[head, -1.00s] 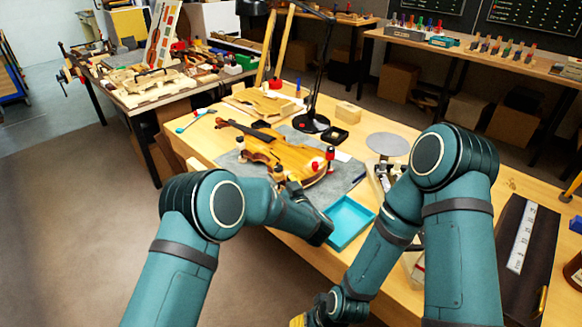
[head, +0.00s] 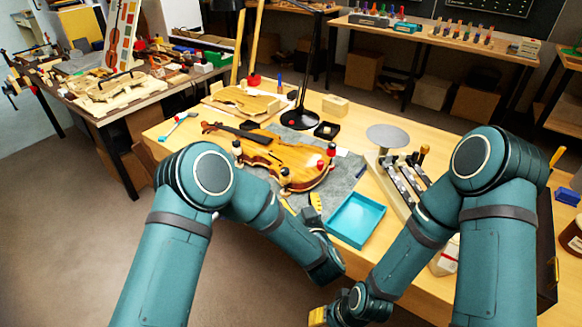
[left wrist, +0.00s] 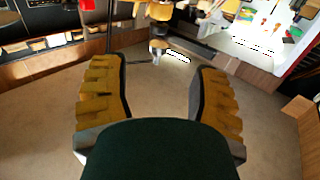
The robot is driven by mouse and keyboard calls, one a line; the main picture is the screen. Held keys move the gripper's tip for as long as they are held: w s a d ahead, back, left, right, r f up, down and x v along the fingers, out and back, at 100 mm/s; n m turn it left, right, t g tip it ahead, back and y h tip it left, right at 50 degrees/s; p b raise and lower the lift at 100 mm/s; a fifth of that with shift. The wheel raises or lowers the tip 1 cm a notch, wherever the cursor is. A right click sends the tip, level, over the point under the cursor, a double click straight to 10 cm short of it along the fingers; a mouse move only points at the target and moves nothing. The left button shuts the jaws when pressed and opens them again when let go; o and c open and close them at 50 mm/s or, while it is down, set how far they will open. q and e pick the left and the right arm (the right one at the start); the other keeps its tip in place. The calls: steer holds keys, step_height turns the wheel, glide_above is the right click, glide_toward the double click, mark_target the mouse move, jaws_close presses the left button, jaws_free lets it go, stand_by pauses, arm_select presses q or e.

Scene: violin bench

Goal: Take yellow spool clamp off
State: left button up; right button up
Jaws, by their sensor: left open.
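The violin body (head: 262,152) lies on a grey mat (head: 348,178) on the bench. I cannot make out which clamp is the yellow one. My left gripper (head: 302,203) is by the violin's near side, its yellow-padded fingers apart. My right gripper (head: 318,316) is low at the bottom edge, mostly cut off.
A blue tray (head: 357,240) lies right of my left gripper, near the bench's front edge. A black lamp (head: 299,118) stands behind the violin. A round grey disc (head: 388,136) and a rack of tools are to the right. Floor lies open in front.

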mark_target(286, 173)
arm_select(q)
steer(key=shift+s, duration=0.2)
steer(key=b+x, duration=0.2)
steer(key=x, duration=1.1)
steer(key=shift+w, duration=0.4)
steer(key=shift+d, duration=0.1)
jaws_close()
